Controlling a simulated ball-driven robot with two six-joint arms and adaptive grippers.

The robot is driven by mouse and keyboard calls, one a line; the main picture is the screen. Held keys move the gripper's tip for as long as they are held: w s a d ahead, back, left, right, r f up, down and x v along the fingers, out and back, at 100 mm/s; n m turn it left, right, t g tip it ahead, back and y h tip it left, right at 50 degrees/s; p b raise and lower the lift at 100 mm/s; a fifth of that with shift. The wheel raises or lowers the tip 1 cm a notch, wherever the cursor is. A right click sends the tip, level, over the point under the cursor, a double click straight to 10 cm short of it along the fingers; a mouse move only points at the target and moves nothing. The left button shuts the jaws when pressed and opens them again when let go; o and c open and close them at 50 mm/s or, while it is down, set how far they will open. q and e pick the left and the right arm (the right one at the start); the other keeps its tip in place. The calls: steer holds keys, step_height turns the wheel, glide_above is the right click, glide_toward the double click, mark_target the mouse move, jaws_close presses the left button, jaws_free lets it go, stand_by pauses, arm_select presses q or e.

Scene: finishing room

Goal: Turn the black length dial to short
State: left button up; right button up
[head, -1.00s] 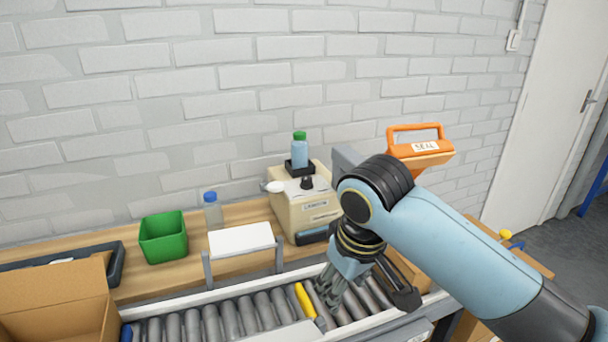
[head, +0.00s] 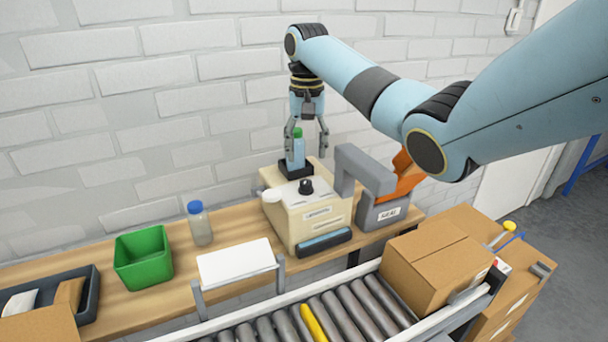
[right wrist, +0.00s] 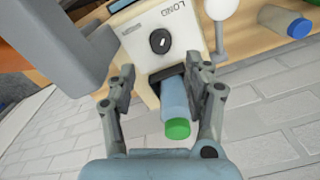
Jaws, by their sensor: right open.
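The black length dial (head: 306,186) sits on top of the cream machine (head: 318,218). In the right wrist view the dial (right wrist: 160,41) shows a small white mark, and the word LONG is printed beside it. No short label is readable. My right gripper (head: 306,138) is open, pointing down above the back of the machine, higher than the dial and apart from it. In the right wrist view its fingers (right wrist: 158,72) are spread, with the dial showing beyond them. A blue bottle with a green cap (head: 298,152) appears between the fingers; I cannot tell if they touch it. My left gripper is out of view.
The bottle stands in a black holder (head: 296,170) behind the dial. A white round-ended lever (head: 272,195) is at the machine's left. A grey and orange sealer (head: 380,212) stands close on the right. A green bin (head: 143,262) and the roller conveyor (head: 345,312) are farther off.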

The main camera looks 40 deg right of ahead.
mark_target(306, 181)
step_height(306, 181, down, 7)
steer(key=shift+w+r, duration=0.1)
steer(key=shift+r, duration=0.05)
steer(key=shift+f, duration=0.75)
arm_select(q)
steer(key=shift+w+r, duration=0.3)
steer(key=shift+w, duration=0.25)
arm_select(e)
steer(key=c, duration=0.3)
jaws_close()
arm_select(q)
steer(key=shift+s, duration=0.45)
